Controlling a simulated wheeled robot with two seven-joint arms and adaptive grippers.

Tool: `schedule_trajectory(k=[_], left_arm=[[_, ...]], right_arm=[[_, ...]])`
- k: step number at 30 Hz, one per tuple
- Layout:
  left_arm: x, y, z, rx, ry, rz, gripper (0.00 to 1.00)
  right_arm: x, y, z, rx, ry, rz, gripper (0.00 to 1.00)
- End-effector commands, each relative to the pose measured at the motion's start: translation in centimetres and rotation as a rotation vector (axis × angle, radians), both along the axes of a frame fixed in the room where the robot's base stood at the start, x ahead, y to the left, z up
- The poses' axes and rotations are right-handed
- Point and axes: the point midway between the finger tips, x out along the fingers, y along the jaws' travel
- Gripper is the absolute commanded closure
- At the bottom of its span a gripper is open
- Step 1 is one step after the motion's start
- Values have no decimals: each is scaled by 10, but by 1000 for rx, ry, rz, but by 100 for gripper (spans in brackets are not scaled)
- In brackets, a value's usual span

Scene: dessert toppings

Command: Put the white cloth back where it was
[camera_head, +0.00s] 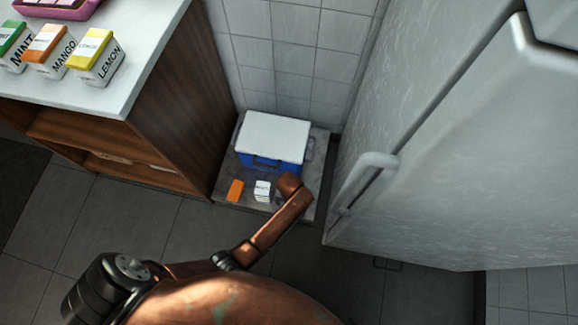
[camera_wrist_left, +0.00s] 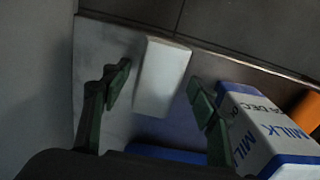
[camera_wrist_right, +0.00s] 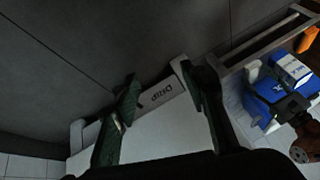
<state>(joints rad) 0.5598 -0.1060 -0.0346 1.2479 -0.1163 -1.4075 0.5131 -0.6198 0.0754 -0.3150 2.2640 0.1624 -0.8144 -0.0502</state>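In the left wrist view a plain white block-like thing (camera_wrist_left: 162,75) shows between the fingers of my left gripper (camera_wrist_left: 160,92). It may be the folded white cloth; I cannot tell for sure. The left gripper is open, with a visible gap to the block on both sides. The block appears to lie on a pale slab (camera_wrist_left: 88,50). My right gripper (camera_wrist_right: 160,85) is open over a white panel (camera_wrist_right: 150,135) with a label reading "DRIP". Neither gripper's fingers show clearly in the head view.
A blue box with a white lid (camera_head: 274,135) stands on the slab, with a milk carton (camera_head: 262,191) and an orange thing (camera_head: 235,190) in front. A fridge (camera_head: 440,130) stands at right, a wooden cabinet (camera_head: 175,95) with flavour cartons at left. The floor is clear.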

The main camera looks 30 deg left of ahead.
Motion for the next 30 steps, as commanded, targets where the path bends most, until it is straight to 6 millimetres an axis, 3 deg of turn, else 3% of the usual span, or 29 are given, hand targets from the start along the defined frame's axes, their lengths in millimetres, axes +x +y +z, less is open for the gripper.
schedule_trajectory(k=[12, 17, 30], left_arm=[[1, 0, 8, 0, -2, 0, 43], [3, 0, 28, 0, -6, 0, 43], [3, 0, 91, 1, -6, -1, 43]], right_arm=[[-2, -2, 5, -7, 15, 6, 60], [-14, -13, 24, -40, 81, 20, 60], [-73, -59, 88, -164, 348, 37, 60]])
